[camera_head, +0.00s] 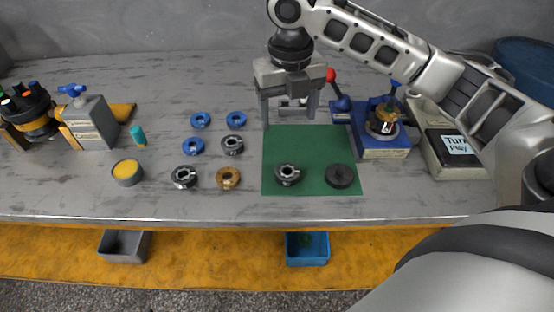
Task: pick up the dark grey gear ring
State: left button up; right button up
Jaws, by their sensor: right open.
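A very dark grey, round, flat part (340,177), possibly the gear ring, lies on the right of the green mat (313,145). A lighter grey toothed ring (287,175) with a raised centre lies to its left on the mat. Two similar grey toothed rings lie left of the mat, one farther back (232,146) and one nearer the front (185,177). My right gripper (290,119) points down with its jaws apart over the back edge of the mat. It is behind the parts on the mat and nothing is between its fingers. My left gripper is not in view.
Several blue rings (193,146) and a bronze ring (228,178) lie left of the mat. A blue fixture (384,145) with a red-knobbed lever (331,75) stands close right of my gripper. A grey box (455,153) is farther right. A yellow-topped cup (127,173) stands left.

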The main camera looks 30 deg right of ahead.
send_over(288, 166)
jog(key=f, duration=0.8)
jog(key=shift+s+a+f, duration=0.2)
jog(key=shift+s+f, duration=0.05)
jog(key=shift+s, duration=0.1)
jog(key=shift+f, duration=0.85)
jog(key=f, duration=0.4)
jog(key=shift+s+a+f, duration=0.2)
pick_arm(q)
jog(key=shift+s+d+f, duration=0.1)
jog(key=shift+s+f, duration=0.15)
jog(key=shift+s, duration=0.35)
pick_arm(e)
jog(key=c, duration=1.3)
jog(key=shift+r, duration=0.1)
